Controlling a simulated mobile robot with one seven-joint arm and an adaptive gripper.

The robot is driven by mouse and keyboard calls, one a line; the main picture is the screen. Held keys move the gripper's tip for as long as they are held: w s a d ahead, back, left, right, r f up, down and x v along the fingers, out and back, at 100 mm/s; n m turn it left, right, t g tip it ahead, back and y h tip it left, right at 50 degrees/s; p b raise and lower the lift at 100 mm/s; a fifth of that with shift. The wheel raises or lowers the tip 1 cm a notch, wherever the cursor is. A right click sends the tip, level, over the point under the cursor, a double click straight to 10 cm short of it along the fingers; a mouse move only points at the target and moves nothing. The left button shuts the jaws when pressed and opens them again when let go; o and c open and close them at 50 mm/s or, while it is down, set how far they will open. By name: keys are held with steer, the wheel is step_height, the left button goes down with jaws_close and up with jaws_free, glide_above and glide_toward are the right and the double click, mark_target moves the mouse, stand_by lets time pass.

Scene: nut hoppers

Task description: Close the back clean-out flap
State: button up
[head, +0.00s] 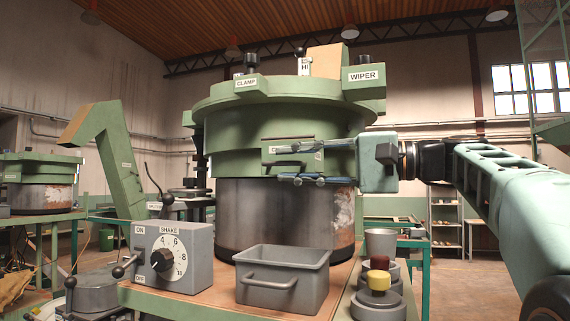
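A green hopper bowl (225,155) stands in the middle of the head view, on a steel drum base. On its front is a small green flap panel (268,159) with a dark handle and a white label starting with "C", mostly hidden by my gripper. I cannot tell whether this flap is shut, and no other flap shows clearly. My gripper (281,164) reaches in from the right, in front of this panel. Its two fingers are apart, one above and one below the dark handle. I cannot tell if they touch it.
CLAMP and WIPER parts sit on the bowl's rim. A green chute (121,165) rises at left.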

steer(key=v, duration=1)
